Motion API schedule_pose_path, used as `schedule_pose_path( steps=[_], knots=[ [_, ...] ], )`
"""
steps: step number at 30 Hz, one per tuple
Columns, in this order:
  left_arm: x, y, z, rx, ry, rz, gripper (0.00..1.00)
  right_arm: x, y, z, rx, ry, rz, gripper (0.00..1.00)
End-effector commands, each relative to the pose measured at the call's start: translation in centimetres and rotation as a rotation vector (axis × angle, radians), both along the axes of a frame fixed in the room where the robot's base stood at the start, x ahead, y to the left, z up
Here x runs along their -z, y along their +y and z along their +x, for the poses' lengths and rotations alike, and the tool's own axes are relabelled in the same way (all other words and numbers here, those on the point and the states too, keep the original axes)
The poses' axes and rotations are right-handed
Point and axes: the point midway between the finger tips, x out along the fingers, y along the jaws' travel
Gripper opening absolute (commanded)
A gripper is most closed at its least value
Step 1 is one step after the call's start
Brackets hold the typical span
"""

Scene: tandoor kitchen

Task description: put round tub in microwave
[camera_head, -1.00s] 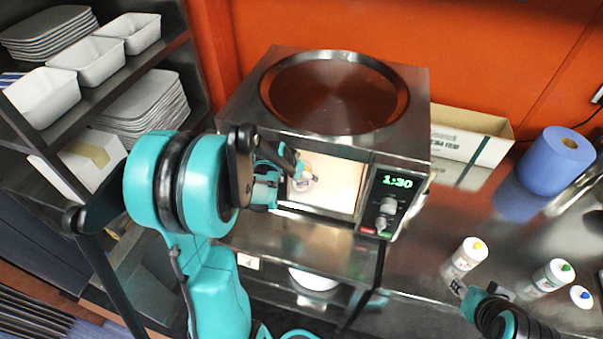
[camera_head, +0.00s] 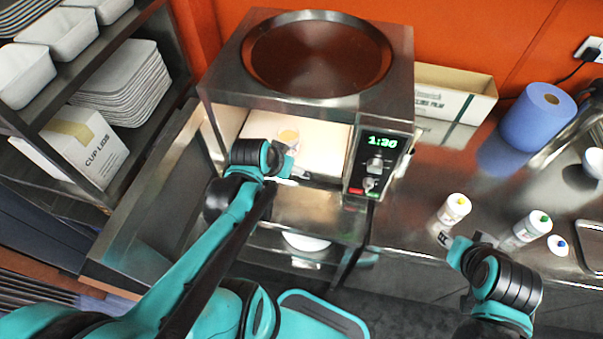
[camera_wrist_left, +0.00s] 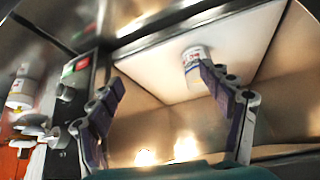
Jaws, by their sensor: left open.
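The round tub (camera_head: 289,136), small and white with a yellowish top, stands inside the open, lit cavity of the steel microwave (camera_head: 225,92). In the left wrist view the tub (camera_wrist_left: 194,62) shows a printed label and sits on the pale cavity floor, partly behind one finger. My left gripper (camera_head: 291,170) is at the microwave's opening, just in front of the tub. In the left wrist view its fingers (camera_wrist_left: 161,77) are spread with nothing between them. My right gripper (camera_head: 455,250) is over the counter at the right; its jaws are too small to read.
The control panel (camera_head: 377,160) borders the opening on the right. Bottles (camera_head: 453,209) and a blue paper roll (camera_head: 538,117) stand on the counter (camera_head: 415,205) to the right. A rack with trays (camera_head: 125,85) and a cup-lids box (camera_head: 80,145) is at the left.

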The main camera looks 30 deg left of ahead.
Motion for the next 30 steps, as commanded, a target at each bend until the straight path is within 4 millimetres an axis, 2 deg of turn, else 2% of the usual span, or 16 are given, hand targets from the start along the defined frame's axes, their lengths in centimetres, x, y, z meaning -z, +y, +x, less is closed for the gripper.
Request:
schedule_pose_path(
  steps=[1,6,9,14,23,26,30],
  knots=[
    [-1.1,-1.9,-0.7,0.014,-0.004,0.002,0.79,0.0,0.0,0.0,0.0,0.0,0.0,0.37],
    [-4.1,-5.7,-3.0,0.019,-0.028,0.002,0.79,0.0,0.0,0.0,0.0,0.0,0.0,0.37],
    [-5.0,-7.0,-4.0,0.019,-0.04,-0.003,0.79,0.0,0.0,0.0,0.0,0.0,0.0,0.37],
    [-5.7,-7.7,-4.7,0.018,-0.05,-0.004,0.79,0.0,0.0,0.0,0.0,0.0,0.0,0.37],
    [-5.6,-7.7,-4.7,0.017,-0.051,-0.005,0.79,0.1,0.0,0.0,0.0,0.0,0.0,0.37],
    [-4.6,-7.7,-4.7,0.017,-0.05,-0.005,0.79,1.2,0.0,0.0,0.0,0.0,0.0,0.37],
    [-1.4,-7.7,-4.7,0.017,-0.05,-0.005,0.79,4.3,0.0,0.0,0.0,0.0,0.0,0.37]
  ],
)
